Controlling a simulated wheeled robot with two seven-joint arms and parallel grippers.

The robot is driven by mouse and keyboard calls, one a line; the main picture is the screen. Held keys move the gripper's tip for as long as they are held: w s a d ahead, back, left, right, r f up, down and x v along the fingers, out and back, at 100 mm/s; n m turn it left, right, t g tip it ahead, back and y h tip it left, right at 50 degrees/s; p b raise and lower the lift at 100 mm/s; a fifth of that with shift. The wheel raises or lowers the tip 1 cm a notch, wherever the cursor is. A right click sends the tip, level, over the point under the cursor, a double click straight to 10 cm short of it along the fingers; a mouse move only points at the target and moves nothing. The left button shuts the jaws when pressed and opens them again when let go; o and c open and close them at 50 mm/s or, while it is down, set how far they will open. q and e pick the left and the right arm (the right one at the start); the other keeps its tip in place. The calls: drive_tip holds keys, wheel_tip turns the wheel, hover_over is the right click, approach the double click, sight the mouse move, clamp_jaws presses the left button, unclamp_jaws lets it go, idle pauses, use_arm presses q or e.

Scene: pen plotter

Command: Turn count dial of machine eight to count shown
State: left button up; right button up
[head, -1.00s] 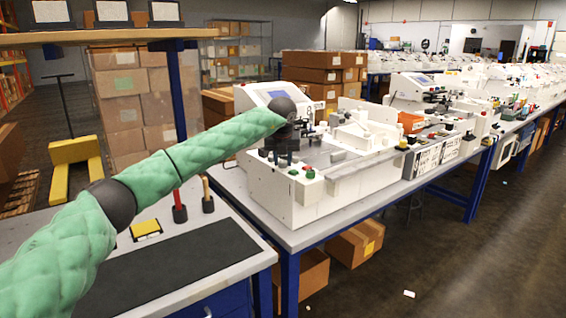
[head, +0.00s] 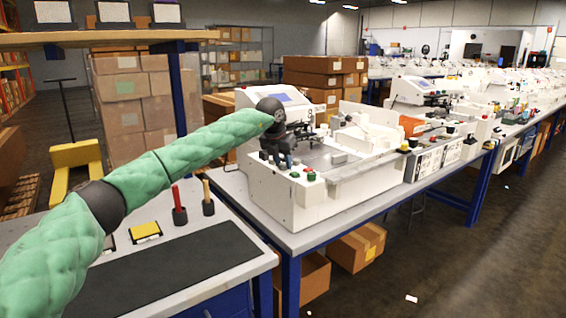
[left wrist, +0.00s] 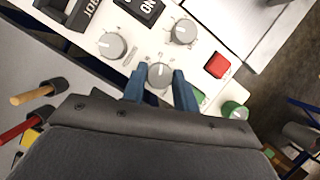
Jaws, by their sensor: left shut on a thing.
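The white machine (head: 272,200) nearest me stands on the long table, with a tilted screen at its back. Its control panel (left wrist: 205,95) fills the top of the left wrist view. The panel has three grey dials: a left one (left wrist: 112,45), an upper right one (left wrist: 184,32) and a lower middle one (left wrist: 160,73). My left gripper (left wrist: 160,88) has its blue fingers on either side of the lower middle dial and is shut on it. In the head view my left gripper (head: 284,158) is at the machine's front left corner. The dial's scale is too small to read. My right gripper is not in view.
A red button (left wrist: 217,64) and a green button (left wrist: 235,110) sit right of the held dial. An ON switch (left wrist: 148,8) is above it. Red and wooden handles in holders stand on the near bench (head: 235,272). More machines line the table to the right.

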use_arm(q)
drive_tip(key=o, duration=1)
